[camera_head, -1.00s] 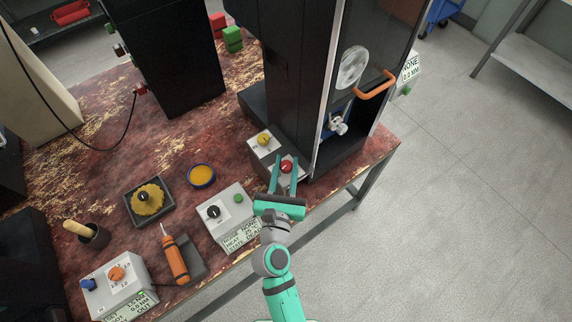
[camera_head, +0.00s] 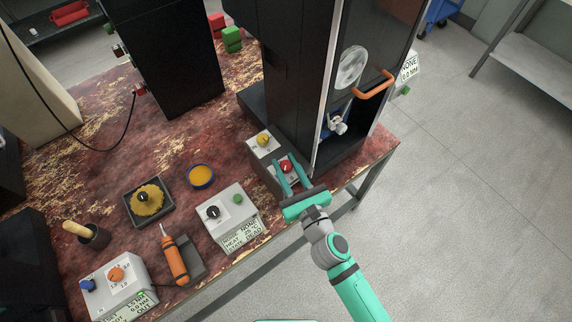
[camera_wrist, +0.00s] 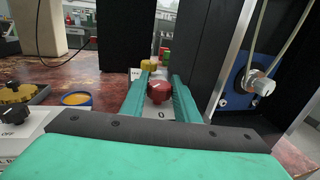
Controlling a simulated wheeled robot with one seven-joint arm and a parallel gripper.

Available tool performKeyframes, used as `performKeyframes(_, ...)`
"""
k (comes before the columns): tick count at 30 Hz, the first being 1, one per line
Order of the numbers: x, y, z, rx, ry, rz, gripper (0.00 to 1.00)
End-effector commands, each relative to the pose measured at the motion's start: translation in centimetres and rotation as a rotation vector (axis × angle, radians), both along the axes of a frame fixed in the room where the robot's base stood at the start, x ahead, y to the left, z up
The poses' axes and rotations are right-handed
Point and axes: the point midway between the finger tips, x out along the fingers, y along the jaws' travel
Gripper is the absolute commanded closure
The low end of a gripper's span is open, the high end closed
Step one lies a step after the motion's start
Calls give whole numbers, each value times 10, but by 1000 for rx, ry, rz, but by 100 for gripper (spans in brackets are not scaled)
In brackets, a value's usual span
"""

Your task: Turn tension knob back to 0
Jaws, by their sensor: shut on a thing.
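A red knob (camera_head: 286,167) sits on a small white-topped control box at the foot of the tall black machine. My gripper (camera_head: 285,172) is shut on the red knob, with one finger on each side of it. The wrist view shows the red knob (camera_wrist: 158,92) between the two green fingers, with a printed 0 on the white plate just in front of it. Most of the plate's other markings are hidden by the fingers. I cannot tell from these frames which knob is named tension.
A yellow knob (camera_head: 263,139) stands close behind the red one. The black machine (camera_head: 300,80) with its orange handle (camera_head: 375,86) rises beside my gripper. A grey box with a black knob (camera_head: 213,212) and an orange tool (camera_head: 176,262) lie to the left.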

Motion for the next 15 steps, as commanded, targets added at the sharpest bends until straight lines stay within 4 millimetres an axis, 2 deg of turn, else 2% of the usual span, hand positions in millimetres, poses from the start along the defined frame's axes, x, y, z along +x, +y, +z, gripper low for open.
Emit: performKeyframes(15, 2, -1, -2, -4, 4, 409, 94)
